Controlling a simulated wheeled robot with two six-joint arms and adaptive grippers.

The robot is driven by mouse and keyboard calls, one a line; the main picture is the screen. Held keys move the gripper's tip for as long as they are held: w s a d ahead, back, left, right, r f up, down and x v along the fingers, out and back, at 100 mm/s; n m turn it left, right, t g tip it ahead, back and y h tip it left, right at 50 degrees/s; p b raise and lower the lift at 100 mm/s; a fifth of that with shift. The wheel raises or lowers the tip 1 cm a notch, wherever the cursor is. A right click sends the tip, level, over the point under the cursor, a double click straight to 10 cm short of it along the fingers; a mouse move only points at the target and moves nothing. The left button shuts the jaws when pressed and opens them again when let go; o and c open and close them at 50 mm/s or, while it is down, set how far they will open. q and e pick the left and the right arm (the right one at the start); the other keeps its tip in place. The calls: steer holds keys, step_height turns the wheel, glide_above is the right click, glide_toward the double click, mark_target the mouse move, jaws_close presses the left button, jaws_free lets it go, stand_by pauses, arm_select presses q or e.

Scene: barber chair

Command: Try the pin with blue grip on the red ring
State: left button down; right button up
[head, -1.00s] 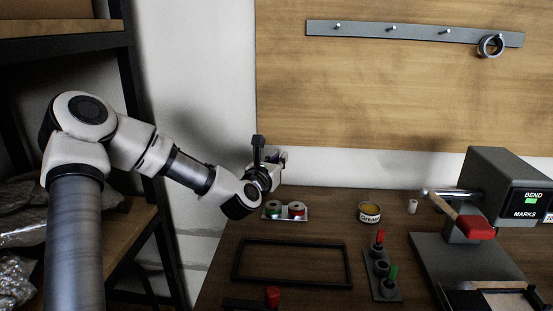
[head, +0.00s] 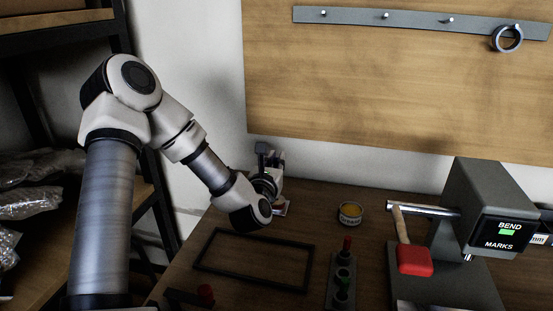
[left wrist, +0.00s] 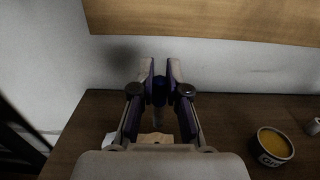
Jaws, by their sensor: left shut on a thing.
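My left gripper (head: 272,172) is at the back left of the bench, in front of the small white tray (head: 284,202), and hides most of it. In the left wrist view the fingers (left wrist: 160,78) are closed on the pin with the blue grip (left wrist: 159,92). Its grey shaft points down. A bit of red, probably the red ring (head: 279,208), shows at the tray beside the gripper. The ring's opening is hidden, and I cannot tell whether the pin touches it. My right gripper is not in view.
A black rectangular frame (head: 213,275) lies at the left. A tin (head: 350,214), a red-headed mallet (head: 414,259) and a grey machine (head: 484,205) stand to the right. The wall is close behind.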

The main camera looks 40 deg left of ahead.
arm_select(q)
steer(key=shift+w+d+f, duration=0.1)
steer(key=shift+f, duration=0.2)
step_height(320, 180, down, 2)
steer(key=shift+f+b, duration=0.1)
steer(key=shift+b, duration=0.7)
steer(key=shift+f+b, duration=0.45)
steer(key=shift+f, duration=0.55)
steer(key=shift+b, duration=0.4)
steer(key=shift+f+b, duration=0.5)
steer(key=shift+b, duration=0.15)
steer(key=shift+r, duration=0.1)
stand_by(0.5)
steer(key=shift+r+p, duration=1.5)
steer(key=shift+r, duration=1.45)
steer(key=shift+f, duration=0.1)
